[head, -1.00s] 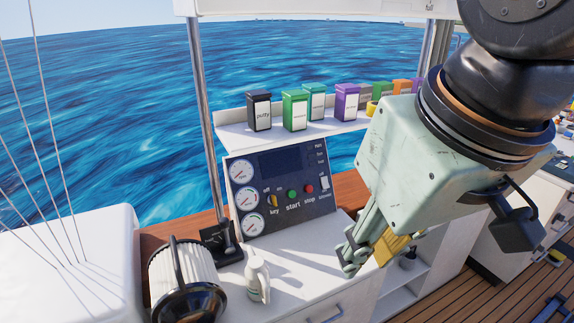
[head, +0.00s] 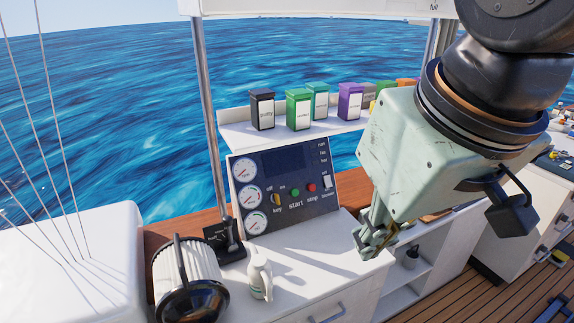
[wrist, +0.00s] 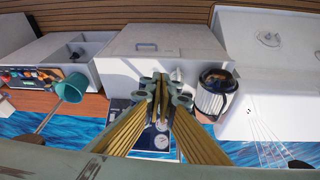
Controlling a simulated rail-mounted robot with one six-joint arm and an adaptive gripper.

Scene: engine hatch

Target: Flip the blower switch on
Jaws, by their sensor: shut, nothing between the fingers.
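The dark control panel (head: 265,215) stands upright at the back of the white counter. The blower switch (head: 327,182) is a small white switch at its right end, above the blower label; I cannot tell its position. My gripper (head: 370,243) is shut and empty, right of and lower than the switch in the head view, apart from the panel. In the wrist view my fingers (wrist: 161,88) hide much of the panel, including the blower switch.
A shelf (head: 240,135) with several labelled boxes runs above the panel. A white bottle (head: 260,275), a black lever (head: 231,238) and a ribbed round lamp-like object (head: 185,275) stand to the left. The counter before the panel (head: 310,262) is mostly clear.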

